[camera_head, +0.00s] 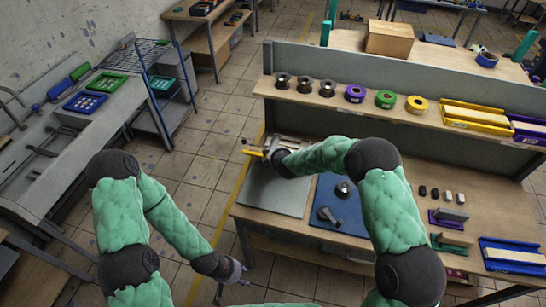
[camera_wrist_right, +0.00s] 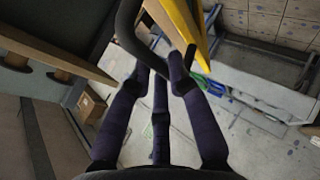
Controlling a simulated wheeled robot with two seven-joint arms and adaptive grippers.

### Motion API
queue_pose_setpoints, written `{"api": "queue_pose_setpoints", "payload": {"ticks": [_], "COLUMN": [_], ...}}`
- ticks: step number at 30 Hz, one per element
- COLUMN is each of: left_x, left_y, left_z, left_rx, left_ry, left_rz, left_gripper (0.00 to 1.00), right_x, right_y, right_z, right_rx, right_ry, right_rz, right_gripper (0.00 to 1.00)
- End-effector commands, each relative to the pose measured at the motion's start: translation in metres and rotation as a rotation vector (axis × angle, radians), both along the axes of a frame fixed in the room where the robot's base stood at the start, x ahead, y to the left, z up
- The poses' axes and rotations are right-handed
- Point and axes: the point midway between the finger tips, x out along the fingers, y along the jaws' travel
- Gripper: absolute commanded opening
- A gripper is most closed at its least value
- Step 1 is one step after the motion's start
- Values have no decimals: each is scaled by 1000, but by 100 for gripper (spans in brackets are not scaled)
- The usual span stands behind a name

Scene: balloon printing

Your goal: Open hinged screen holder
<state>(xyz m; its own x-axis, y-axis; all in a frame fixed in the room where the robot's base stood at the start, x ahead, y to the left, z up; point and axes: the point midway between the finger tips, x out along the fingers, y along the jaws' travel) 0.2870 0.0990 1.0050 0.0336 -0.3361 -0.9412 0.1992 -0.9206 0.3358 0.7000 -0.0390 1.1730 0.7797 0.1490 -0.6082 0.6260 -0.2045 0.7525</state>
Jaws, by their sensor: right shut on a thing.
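The hinged screen holder is seen in part: its yellow bar (camera_head: 254,153) and grey metal parts show at the back left of the workbench. In the right wrist view, a yellow-edged piece (camera_wrist_right: 183,22) and a dark curved handle (camera_wrist_right: 128,38) lie at the fingertips. My right gripper (camera_head: 274,154) is at the holder, shut on its handle; its dark fingers show in the right wrist view (camera_wrist_right: 160,72). The grip is partly hidden by my wrist. My left gripper (camera_head: 236,270) hangs low in front of the bench, away from the holder; its finger opening is unclear.
A grey board (camera_head: 272,193) and a blue mat (camera_head: 337,210) with small tools lie on the workbench. A shelf behind carries tape rolls (camera_head: 355,93) and bins (camera_head: 474,117). Small blocks and a blue-yellow tray (camera_head: 512,258) are at right. Floor left of the bench is clear.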

Motion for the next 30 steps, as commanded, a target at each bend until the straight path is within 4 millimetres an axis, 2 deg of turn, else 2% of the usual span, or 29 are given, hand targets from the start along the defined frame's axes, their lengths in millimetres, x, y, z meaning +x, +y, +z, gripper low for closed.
{"api": "queue_pose_setpoints", "payload": {"ticks": [1,9,29,30], "left_x": [0,0,0,0], "left_y": [0,0,0,0], "left_z": [7,19,23,23], "left_rx": [0,0,0,0], "left_ry": [0,0,0,0], "left_rz": [0,0,0,0], "left_gripper": [40,40,40,40], "right_x": [4,15,19,19], "right_y": [-2,-5,-6,-6], "right_z": [6,14,15,15], "right_rx": [-1,0,-1,-1], "right_ry": [-2,0,2,2], "right_rz": [-1,0,1,1], "right_gripper": [0,0,0,30]}}
